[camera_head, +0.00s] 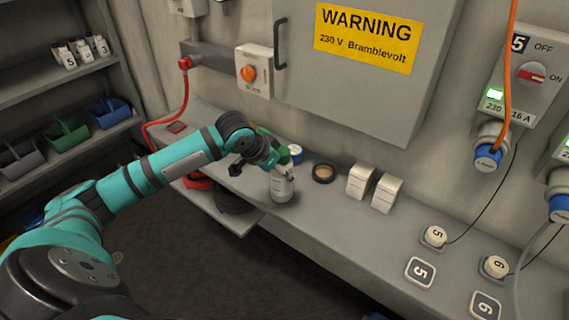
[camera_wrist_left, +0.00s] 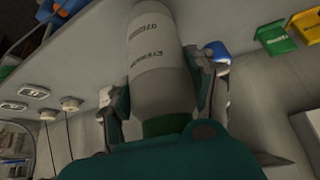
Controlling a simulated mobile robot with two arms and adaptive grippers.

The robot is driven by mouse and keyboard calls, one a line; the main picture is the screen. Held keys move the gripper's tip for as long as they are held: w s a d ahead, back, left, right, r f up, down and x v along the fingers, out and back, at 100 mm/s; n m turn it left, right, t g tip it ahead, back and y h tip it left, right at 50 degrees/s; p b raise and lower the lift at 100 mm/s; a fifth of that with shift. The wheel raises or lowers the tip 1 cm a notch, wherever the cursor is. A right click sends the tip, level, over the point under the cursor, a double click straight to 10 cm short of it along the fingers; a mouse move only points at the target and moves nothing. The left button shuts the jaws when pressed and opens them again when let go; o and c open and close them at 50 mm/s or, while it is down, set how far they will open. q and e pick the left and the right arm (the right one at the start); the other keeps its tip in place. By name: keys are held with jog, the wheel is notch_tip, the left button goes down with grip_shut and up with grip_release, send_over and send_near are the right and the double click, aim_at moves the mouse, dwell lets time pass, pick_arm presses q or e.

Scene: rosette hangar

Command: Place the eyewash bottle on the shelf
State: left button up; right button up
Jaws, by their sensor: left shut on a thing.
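The eyewash bottle (camera_head: 282,188) is pale grey-white with dark printing. In the left wrist view the bottle (camera_wrist_left: 160,75) fills the middle, its green neck (camera_wrist_left: 166,125) nearest the palm. My left gripper (camera_head: 271,166) is shut on the bottle from above, with one finger on each side. The bottle looks upright over the front part of the long grey shelf (camera_head: 325,205) along the wall. I cannot tell whether its base touches the surface. My right gripper is not in view.
Behind the bottle are a blue-capped container (camera_head: 296,154), a dark round tin (camera_head: 323,173) and two white boxes (camera_head: 361,181) (camera_head: 386,193). A warning cabinet (camera_head: 360,60) overhangs the shelf. Cables hang right.

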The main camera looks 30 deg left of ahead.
pick_arm(q)
jog(key=w+a+f+p, duration=0.2)
jog(key=w+a+f, duration=0.2)
jog(key=w, duration=0.2)
dwell(0.3)
jog(key=shift+f, duration=0.1)
jog(key=o, duration=1.3)
jog(key=shift+s, duration=0.1)
jog(key=shift+o, duration=1.1)
